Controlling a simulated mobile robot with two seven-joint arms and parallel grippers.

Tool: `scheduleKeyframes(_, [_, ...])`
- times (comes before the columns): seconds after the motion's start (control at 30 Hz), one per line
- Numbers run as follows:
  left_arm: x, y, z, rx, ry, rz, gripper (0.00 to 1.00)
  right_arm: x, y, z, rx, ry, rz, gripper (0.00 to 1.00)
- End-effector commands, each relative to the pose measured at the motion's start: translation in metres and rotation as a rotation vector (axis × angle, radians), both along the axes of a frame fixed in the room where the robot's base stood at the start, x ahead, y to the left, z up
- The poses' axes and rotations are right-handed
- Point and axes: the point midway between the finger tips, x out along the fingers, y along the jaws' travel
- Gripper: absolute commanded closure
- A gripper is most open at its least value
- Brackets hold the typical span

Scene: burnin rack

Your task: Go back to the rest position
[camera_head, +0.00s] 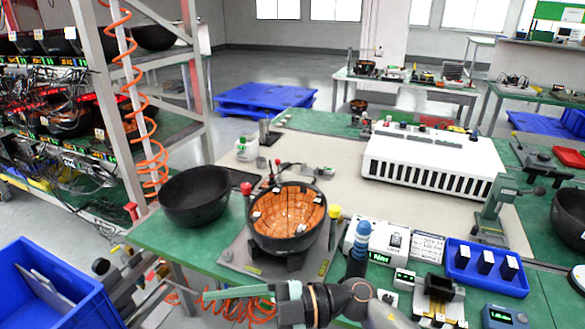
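My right gripper (245,291) shows at the bottom edge, its arm coming in from the lower right with a dark wrist and an orange ring. A pale teal finger points left, in front of the green table's edge; its other finger is not clear, so its opening cannot be told. Dark and grey parts, probably of my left arm, show at the lower left beside the blue bin; its fingers cannot be made out. A dark bowl with a copper-coloured segmented lining (288,215) sits on a grey fixture plate (240,258) beyond the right gripper.
A black bowl (195,195) stands at the table's left edge. A white slotted box (432,158), a blue tray (487,268) and small instruments fill the right side. A blue bin (50,290) is at the lower left. A rack (95,60) with a coiled orange hose stands left.

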Motion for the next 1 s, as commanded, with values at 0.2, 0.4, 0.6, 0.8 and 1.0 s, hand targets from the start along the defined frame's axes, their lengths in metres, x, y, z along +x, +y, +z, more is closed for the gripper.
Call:
scheduleKeyframes(0.2, [-0.001, 0.000, 0.005, 0.001, 0.003, 0.000, 0.33, 0.042, -0.039, 0.008, 0.348, 0.229, -0.440, 0.36])
scheduleKeyframes(0.4, [-0.002, 0.000, 0.008, 0.000, 0.003, -0.001, 0.33, 0.073, -0.115, -0.057, 0.407, 0.485, -0.918, 0.36])
scheduleKeyframes(0.6, [-0.002, 0.000, 0.012, 0.000, 0.004, -0.001, 0.33, 0.041, -0.198, -0.171, 0.224, 0.787, -1.337, 0.36])
scheduleKeyframes(0.8, [-0.002, 0.000, 0.014, 0.000, 0.004, -0.001, 0.33, -0.037, -0.251, -0.259, -0.045, 1.049, -1.554, 0.36])
scheduleKeyframes(1.0, [-0.002, 0.000, 0.015, 0.000, 0.005, -0.001, 0.33, -0.086, -0.270, -0.293, -0.198, 1.178, -1.609, 0.36])
